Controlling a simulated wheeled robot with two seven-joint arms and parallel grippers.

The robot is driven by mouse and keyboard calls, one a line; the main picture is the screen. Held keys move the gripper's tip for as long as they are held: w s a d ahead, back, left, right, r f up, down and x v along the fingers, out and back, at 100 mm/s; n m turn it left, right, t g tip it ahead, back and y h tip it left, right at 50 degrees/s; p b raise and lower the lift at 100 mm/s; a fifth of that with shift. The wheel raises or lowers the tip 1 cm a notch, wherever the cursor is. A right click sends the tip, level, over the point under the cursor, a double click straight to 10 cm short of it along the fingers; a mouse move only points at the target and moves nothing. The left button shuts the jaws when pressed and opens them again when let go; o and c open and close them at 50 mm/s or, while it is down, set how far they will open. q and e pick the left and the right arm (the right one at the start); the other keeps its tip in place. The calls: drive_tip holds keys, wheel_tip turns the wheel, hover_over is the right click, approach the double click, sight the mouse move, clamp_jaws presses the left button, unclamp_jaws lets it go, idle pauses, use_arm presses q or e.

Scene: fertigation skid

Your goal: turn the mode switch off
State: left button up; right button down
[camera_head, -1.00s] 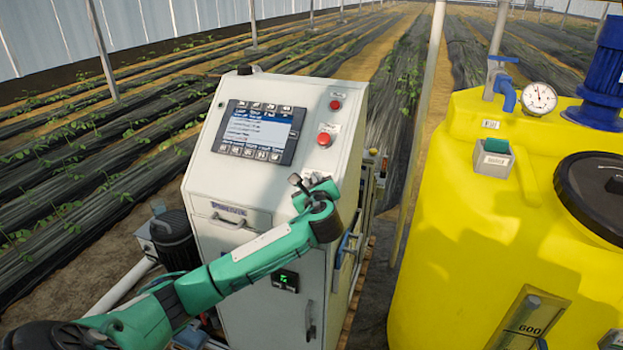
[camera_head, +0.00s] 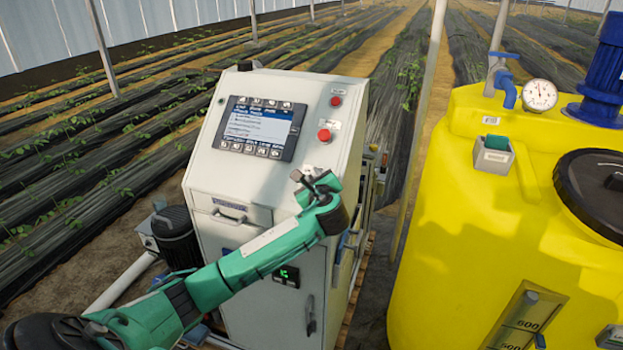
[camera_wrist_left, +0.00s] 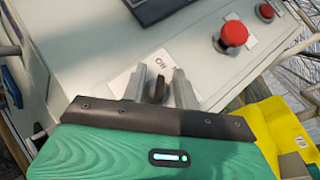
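The mode switch shows in the left wrist view as a dark knob (camera_wrist_left: 157,90) on the sloped panel, below a white plate (camera_wrist_left: 155,63) that reads "Off". My left gripper (camera_wrist_left: 160,84) is open, with one grey finger on each side of the knob. The gaps to the knob are small, and I cannot tell whether a finger touches it. In the head view the left gripper (camera_head: 311,180) is at the lower right of the white cabinet's (camera_head: 225,172) sloped face, and it hides the knob. My right gripper is not in view.
A screen (camera_head: 257,129) is on the cabinet's sloped face. A red mushroom button (camera_head: 324,135) sits above the gripper, and a smaller red one (camera_head: 335,101) is higher up. A yellow tank (camera_head: 455,215) stands to the right, with a post (camera_head: 418,120) between.

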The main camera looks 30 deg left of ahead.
use_arm(q)
drive_tip(key=shift+s+d+b, duration=0.3)
drive_tip(key=shift+s+d, duration=0.05)
drive_tip(key=shift+d, duration=0.1)
drive_tip(key=b+v, duration=0.4)
drive_tip(key=v, duration=0.8)
drive_tip(key=shift+s+d, duration=0.25)
drive_tip(key=shift+s, duration=0.05)
